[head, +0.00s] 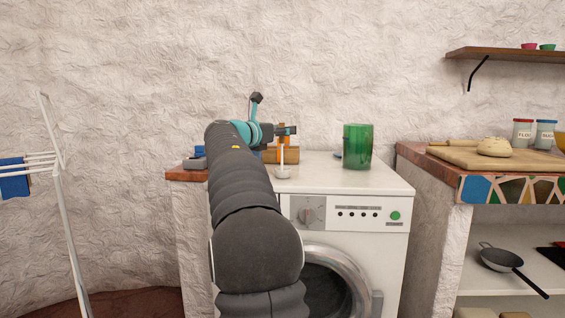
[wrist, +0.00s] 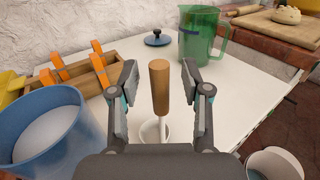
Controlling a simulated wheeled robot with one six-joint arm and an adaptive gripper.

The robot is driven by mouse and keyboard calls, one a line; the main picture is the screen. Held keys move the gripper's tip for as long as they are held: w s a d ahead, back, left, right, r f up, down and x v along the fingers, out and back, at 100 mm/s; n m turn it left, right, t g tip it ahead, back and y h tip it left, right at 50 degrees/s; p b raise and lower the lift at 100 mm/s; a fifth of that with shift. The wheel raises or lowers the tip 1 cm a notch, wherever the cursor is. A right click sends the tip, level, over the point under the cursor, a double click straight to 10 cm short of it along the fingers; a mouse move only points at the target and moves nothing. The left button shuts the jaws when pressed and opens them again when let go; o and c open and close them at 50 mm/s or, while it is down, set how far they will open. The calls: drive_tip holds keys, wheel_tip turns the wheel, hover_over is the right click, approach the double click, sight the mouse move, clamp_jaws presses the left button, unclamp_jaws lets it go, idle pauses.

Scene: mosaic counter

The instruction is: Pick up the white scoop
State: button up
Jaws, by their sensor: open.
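The white scoop (wrist: 163,128) stands upright on the white washing-machine top, its bowl at the bottom and a brown handle above a thin pale shaft. It also shows in the head view (head: 283,173), just right of my arm. My gripper (wrist: 160,80) is open, with one finger on each side of the brown handle and a visible gap on both sides. In the head view my gripper (head: 284,131) is at the upper part of the scoop. The lower part of the bowl is partly hidden by my gripper body in the wrist view.
A green clear jug (head: 357,146) stands to the right on the machine (wrist: 120,75). Behind are a blue lid with a knob (wrist: 158,39) and a wooden box (wrist: 105,78) with orange-handled items. A blue tub (wrist: 75,105) is close on the left.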

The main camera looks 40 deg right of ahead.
clamp_jaws()
